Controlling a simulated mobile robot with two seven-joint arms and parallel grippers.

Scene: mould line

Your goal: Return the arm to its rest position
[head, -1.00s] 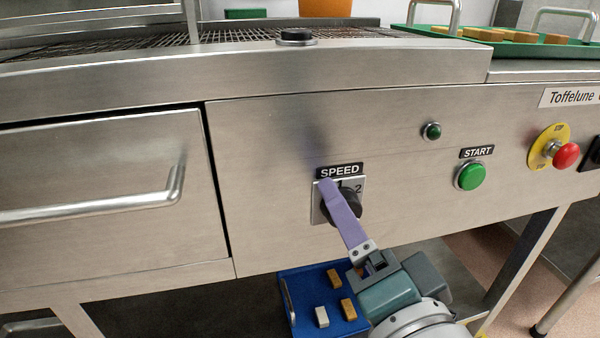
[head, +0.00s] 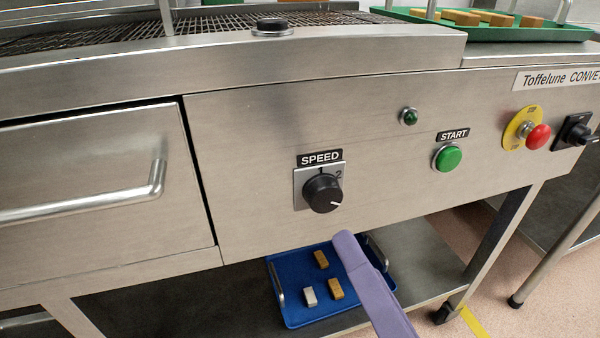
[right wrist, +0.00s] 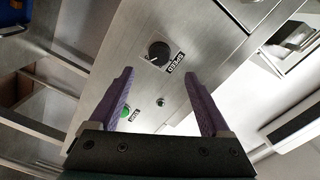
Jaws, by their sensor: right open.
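My right gripper (head: 350,245) shows low in the head view as purple fingers seen nearly edge-on, below the speed knob and in front of the blue tray. In the right wrist view its two purple fingers (right wrist: 157,76) stand apart with nothing between them. The black speed knob (head: 322,194) sits on its square plate under the SPEED label, clear of the fingers. Its white mark points to the lower right. The knob also shows beyond the fingertips in the right wrist view (right wrist: 159,52). My left gripper is not in view.
The steel front panel carries a green START button (head: 447,158), a red stop button (head: 538,137) and a black switch (head: 577,132). A drawer handle (head: 90,203) juts out at left. A blue tray (head: 300,316) with small blocks lies on the lower shelf (head: 428,262).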

